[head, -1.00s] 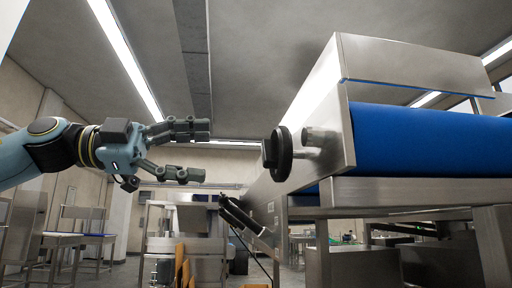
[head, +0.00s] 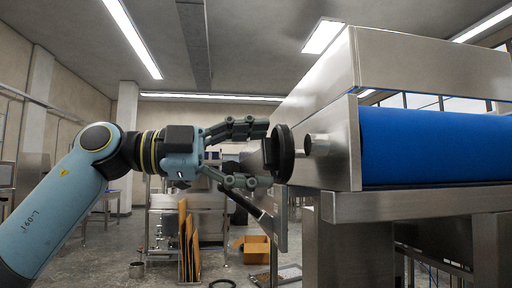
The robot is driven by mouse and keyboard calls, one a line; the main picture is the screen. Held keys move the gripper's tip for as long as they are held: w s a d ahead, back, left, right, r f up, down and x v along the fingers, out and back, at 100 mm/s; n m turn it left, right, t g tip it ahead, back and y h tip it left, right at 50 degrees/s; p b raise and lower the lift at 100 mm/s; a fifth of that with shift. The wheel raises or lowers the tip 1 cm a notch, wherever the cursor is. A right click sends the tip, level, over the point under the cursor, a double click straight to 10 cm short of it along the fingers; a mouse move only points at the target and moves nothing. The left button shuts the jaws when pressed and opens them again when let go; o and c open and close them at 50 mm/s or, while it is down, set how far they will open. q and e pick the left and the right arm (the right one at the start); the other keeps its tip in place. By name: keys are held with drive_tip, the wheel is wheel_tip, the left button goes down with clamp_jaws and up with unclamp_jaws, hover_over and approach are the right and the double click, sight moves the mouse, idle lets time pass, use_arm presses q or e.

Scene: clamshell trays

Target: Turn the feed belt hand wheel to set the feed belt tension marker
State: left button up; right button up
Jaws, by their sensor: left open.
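The black hand wheel (head: 286,154) stands on a short metal shaft (head: 318,145) at the left end of the feed belt machine. The blue feed belt (head: 430,146) runs off to the right. My left gripper (head: 262,155) is open. Its fingers point right, one above and one below the wheel's hub, with the tips close to the rim. I cannot tell whether they touch it. I cannot make out the tension marker. My right gripper is not in view.
The steel machine housing (head: 410,62) rises above and right of the wheel. Behind are a steel stand (head: 160,225), brown boards (head: 188,245) and an open cardboard box (head: 253,248) on the floor. Free room lies left of the machine.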

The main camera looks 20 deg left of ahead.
use_arm(q)
drive_tip(key=shift+c, duration=0.2)
drive_tip(key=shift+d, duration=0.1)
drive_tip(key=c, duration=1.1)
drive_tip(key=shift+m, duration=0.3)
